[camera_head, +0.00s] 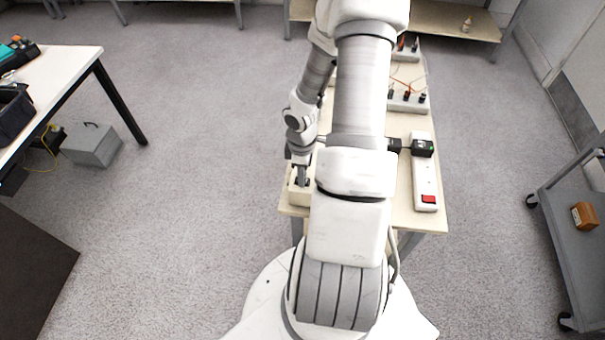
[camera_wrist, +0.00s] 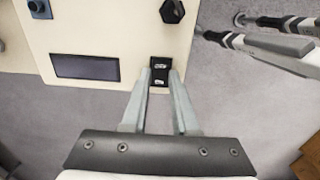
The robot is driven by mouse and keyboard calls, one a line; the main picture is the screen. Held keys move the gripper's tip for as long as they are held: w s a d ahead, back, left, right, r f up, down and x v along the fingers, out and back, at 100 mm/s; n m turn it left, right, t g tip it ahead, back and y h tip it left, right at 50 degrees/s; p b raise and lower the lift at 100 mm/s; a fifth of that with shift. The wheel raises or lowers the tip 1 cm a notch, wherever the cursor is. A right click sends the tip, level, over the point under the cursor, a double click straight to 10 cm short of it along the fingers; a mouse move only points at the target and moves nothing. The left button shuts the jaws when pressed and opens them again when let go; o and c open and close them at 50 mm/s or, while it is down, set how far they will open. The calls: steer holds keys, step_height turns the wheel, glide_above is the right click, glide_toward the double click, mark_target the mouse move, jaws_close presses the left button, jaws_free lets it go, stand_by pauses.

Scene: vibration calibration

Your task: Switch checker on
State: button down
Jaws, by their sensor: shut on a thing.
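The checker is a cream box (camera_head: 296,197) at the near left corner of the narrow table, partly hidden by my arm. In the wrist view its panel (camera_wrist: 120,22) shows a dark blank display (camera_wrist: 85,68), a black knob (camera_wrist: 172,11) and a small black rocker switch (camera_wrist: 159,72) with white marks near the panel's edge. My gripper (camera_wrist: 165,73) has its two grey fingers on either side of the switch, shut on it. The fingertips partly cover the switch's sides. In the head view my gripper (camera_head: 301,177) points down at the box.
A white power strip (camera_head: 426,178) with a red switch (camera_head: 429,199) and a black plug (camera_head: 423,148) lies at the table's right. Grey units with leads (camera_head: 407,101) stand farther back. A grey cart (camera_head: 570,240) is at the right. Carpet is clear left of the table.

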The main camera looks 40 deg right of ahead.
steer(key=shift+w+a+f+g+h+b, duration=0.1)
steer(key=shift+w+g+h+b, duration=0.05)
steer(key=shift+g+h+b, duration=0.3)
steer(key=shift+w+a+f+g+h+b, duration=0.1)
steer(key=shift+g+h+b, duration=0.2)
steer(key=shift+b, duration=0.2)
steer(key=shift+r+g+h+b, duration=0.1)
steer(key=shift+g+h+b, duration=0.15)
steer(key=shift+g+b, duration=0.1)
steer(key=c, duration=0.7)
jaws_free()
steer(key=shift+r, duration=0.15)
steer(key=p+v, duration=0.2)
steer(key=v, duration=1.5)
steer(key=shift+w+r+p, duration=0.15)
steer(key=shift+p, duration=0.25)
